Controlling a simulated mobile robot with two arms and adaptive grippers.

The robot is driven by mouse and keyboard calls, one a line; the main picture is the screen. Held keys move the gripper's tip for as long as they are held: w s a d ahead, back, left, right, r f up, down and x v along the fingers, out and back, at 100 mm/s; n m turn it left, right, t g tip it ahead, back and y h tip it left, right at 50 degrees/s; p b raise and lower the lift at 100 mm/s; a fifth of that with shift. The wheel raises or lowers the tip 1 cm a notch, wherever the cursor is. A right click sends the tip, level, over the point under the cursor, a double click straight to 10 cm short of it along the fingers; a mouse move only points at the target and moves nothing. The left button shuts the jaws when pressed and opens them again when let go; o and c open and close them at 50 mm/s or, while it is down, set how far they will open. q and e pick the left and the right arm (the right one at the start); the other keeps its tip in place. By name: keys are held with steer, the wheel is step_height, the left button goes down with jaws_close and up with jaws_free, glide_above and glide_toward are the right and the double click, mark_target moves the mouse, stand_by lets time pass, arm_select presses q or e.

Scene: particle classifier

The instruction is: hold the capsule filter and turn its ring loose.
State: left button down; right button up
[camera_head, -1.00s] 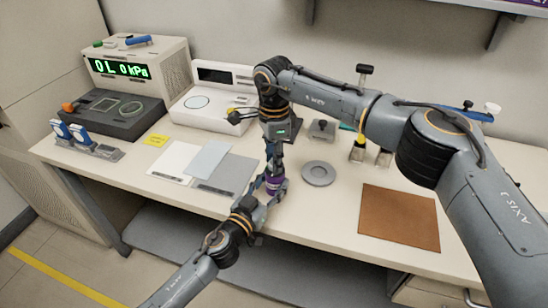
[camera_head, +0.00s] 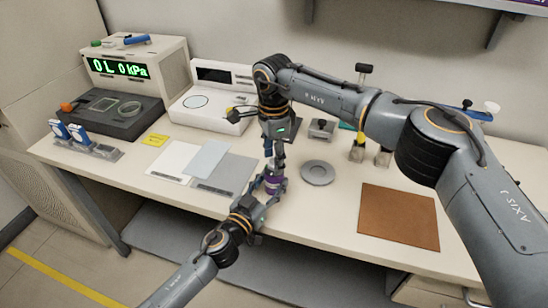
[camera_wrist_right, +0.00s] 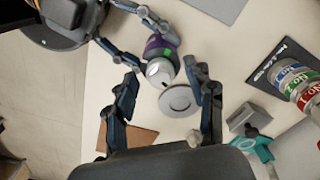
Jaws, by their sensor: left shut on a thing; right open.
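The capsule filter (camera_head: 272,184) is a small purple body held above the table's front edge in the head view. In the right wrist view it shows a silver-grey top, with a purple body (camera_wrist_right: 157,46) and a green mark. The silver ring (camera_wrist_right: 159,71) is on its upper end. My left gripper (camera_head: 271,191) is shut on the capsule filter from the front side. My right gripper (camera_head: 274,163) points down just above the filter; its fingers (camera_wrist_right: 160,88) are open, spread to either side of the filter's top. I cannot tell whether they touch it.
A round grey dish (camera_head: 318,173) lies right of the filter. A brown mat (camera_head: 399,216) lies farther right. Grey and white sheets (camera_head: 224,174) lie to the left. A pressure display (camera_head: 120,68) stands back left.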

arm_select(q)
steer(key=c, duration=0.6)
jaws_free()
arm_select(e)
step_height(320, 180, up, 11)
steer(key=shift+r, duration=0.2)
